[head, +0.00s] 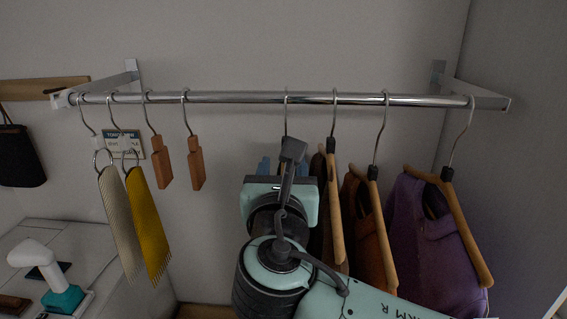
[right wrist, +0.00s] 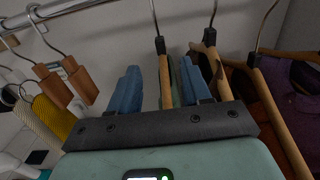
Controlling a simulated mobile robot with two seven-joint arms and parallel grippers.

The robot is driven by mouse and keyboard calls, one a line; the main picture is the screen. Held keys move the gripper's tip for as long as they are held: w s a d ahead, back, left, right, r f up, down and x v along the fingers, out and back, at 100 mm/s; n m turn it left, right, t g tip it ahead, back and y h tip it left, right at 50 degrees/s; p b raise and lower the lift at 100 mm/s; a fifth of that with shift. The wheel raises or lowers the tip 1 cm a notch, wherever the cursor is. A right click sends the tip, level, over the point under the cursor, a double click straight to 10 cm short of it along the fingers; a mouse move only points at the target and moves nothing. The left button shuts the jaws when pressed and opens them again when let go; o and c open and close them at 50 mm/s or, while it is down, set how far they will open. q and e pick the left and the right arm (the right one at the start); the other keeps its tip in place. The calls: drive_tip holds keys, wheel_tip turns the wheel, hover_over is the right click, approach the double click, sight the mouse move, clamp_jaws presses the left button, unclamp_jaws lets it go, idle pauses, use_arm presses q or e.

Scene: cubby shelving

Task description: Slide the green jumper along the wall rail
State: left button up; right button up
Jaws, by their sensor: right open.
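The chrome wall rail (head: 235,98) runs across the head view. My right gripper (head: 280,178) is below it, in front of a hanger whose hook (head: 286,112) is on the rail. My arm and gripper hide the garment below that hook in the head view. In the right wrist view, my right gripper (right wrist: 160,70) has its two blue fingers apart. A wooden hanger (right wrist: 165,85) with a strip of green cloth (right wrist: 176,88), seemingly the green jumper, shows between them. I cannot tell whether the fingers touch it. My left gripper is not in view.
Brown (head: 318,200), rust (head: 362,225) and purple (head: 420,235) garments hang close on the right. Two wooden clip hangers (head: 196,162), a striped scarf (head: 120,215) and a yellow scarf (head: 148,225) hang left. The rail between the clip hangers and the gripper's hook is free.

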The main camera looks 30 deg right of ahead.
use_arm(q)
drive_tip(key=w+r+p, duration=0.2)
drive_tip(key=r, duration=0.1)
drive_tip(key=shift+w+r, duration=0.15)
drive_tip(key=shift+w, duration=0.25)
use_arm(e)
drive_tip(key=x, duration=1.3)
drive_tip(key=shift+s, duration=0.1)
clamp_jaws()
